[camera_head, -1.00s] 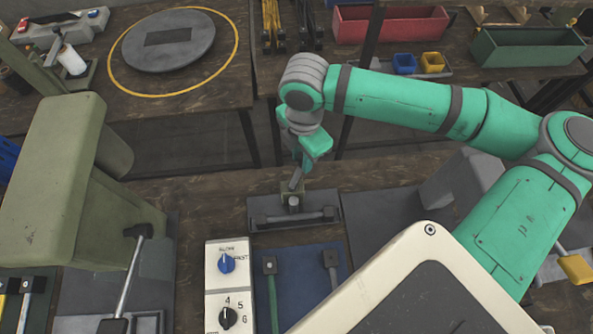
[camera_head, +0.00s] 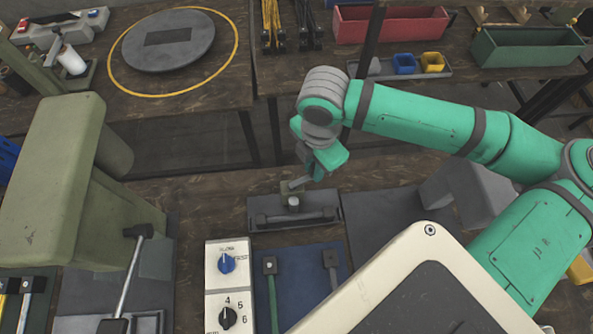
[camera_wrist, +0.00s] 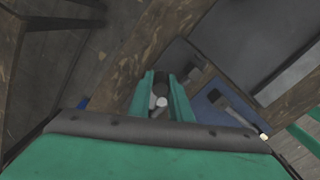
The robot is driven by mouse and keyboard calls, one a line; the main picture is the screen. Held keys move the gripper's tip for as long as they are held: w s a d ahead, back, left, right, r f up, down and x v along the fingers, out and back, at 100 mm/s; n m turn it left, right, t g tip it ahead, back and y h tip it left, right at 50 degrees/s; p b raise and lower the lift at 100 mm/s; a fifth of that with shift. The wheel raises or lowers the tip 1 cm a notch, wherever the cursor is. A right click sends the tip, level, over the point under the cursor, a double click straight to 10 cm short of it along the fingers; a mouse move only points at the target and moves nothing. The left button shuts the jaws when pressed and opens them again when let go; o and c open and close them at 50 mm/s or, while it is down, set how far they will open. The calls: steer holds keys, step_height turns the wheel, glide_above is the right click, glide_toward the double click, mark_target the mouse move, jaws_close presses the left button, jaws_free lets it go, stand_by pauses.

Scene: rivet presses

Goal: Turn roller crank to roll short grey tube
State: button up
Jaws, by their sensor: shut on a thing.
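The roller (camera_head: 318,219) is a dark grey tray-like base with a horizontal bar, on the wooden bench in the middle of the head view. Its small grey crank (camera_head: 299,183) stands at the back edge and leans to the right. My gripper (camera_head: 312,172) is at the crank's upper end, and its fingers are mostly hidden by the wrist in the head view. In the wrist view, two green fingers (camera_wrist: 160,95) close around a pale round crank handle (camera_wrist: 160,102). I cannot pick out the short grey tube with certainty.
A white control panel (camera_head: 227,292) with blue and black knobs stands in front of the roller. A blue mat (camera_head: 300,290) with handled tools lies beside it. A large olive press (camera_head: 60,180) stands at left. A grey block (camera_head: 465,185) is at right under my arm.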

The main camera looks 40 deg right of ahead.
steer(key=shift+o, duration=0.3)
steer(key=shift+s+a, duration=0.25)
steer(key=shift+s, duration=0.7)
steer(key=shift+s+a, duration=1.15)
steer(key=shift+s, duration=0.05)
steer(key=shift+c, duration=0.2)
steer(key=o, duration=1.7)
steer(key=shift+o, duration=0.2)
step_height(320, 180, up, 7)
